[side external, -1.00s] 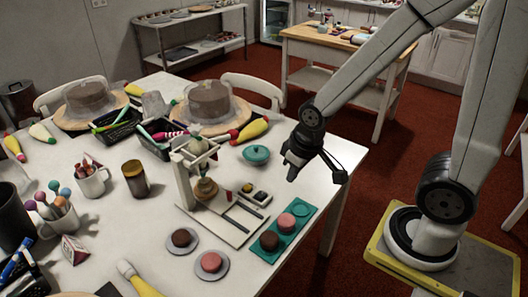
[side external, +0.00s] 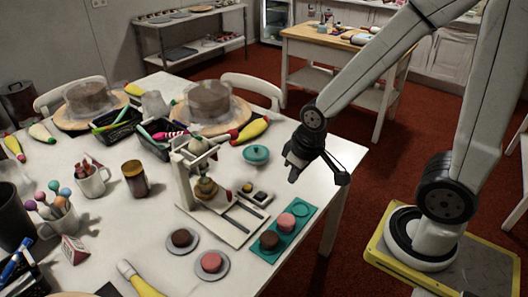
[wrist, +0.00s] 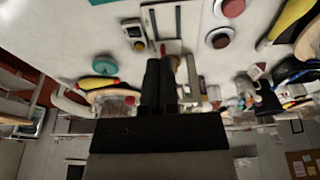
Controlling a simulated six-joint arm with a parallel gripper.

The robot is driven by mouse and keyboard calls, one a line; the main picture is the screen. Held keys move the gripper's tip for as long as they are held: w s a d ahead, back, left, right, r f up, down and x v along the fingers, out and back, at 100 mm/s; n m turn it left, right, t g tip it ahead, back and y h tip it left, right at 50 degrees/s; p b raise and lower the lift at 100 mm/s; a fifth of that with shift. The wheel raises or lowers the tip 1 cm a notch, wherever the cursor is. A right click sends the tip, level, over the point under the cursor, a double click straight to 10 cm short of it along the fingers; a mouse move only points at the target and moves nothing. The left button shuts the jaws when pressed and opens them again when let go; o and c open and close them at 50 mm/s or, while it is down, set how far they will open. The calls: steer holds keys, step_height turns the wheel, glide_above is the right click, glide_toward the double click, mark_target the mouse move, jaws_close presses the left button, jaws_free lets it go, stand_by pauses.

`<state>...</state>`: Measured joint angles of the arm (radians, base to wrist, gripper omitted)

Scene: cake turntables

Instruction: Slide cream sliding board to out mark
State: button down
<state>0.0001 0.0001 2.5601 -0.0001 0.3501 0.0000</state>
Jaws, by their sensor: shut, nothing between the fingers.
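A cream board (side external: 214,226) with dark slots lies on the white table in the side external view. A cream upright frame (side external: 184,186) rises from its left part, with a brown rounded piece (side external: 206,188) beneath. In the wrist view the slotted board (wrist: 165,20) is at the top, beyond my fingertips. My gripper (side external: 293,174) is shut and empty, held above the table to the right of the board, apart from it.
A teal tray (side external: 273,247) with pink and brown round pieces lies right of the board. Two grey discs (side external: 183,252) (side external: 210,276) with round pieces lie in front.

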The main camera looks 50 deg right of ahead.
steer(key=c, duration=0.7)
jaws_free()
steer(key=shift+w, duration=0.1)
steer(key=shift+o, duration=0.9)
steer(key=shift+w, duration=0.25)
steer(key=shift+w+d+f+g, duration=0.2)
steer(key=shift+w+f+g, duration=0.25)
steer(key=shift+w+f, duration=2.45)
steer(key=shift+w+d+f+g, duration=0.35)
steer(key=shift+w+f, duration=0.65)
steer(key=shift+w, duration=3.75)
steer(key=shift+w+d+f+g, duration=0.1)
steer(key=shift+w+f+g, duration=0.4)
steer(key=shift+w+f, duration=2.4)
steer(key=shift+w+r, duration=0.8)
steer(key=shift+w, duration=0.1)
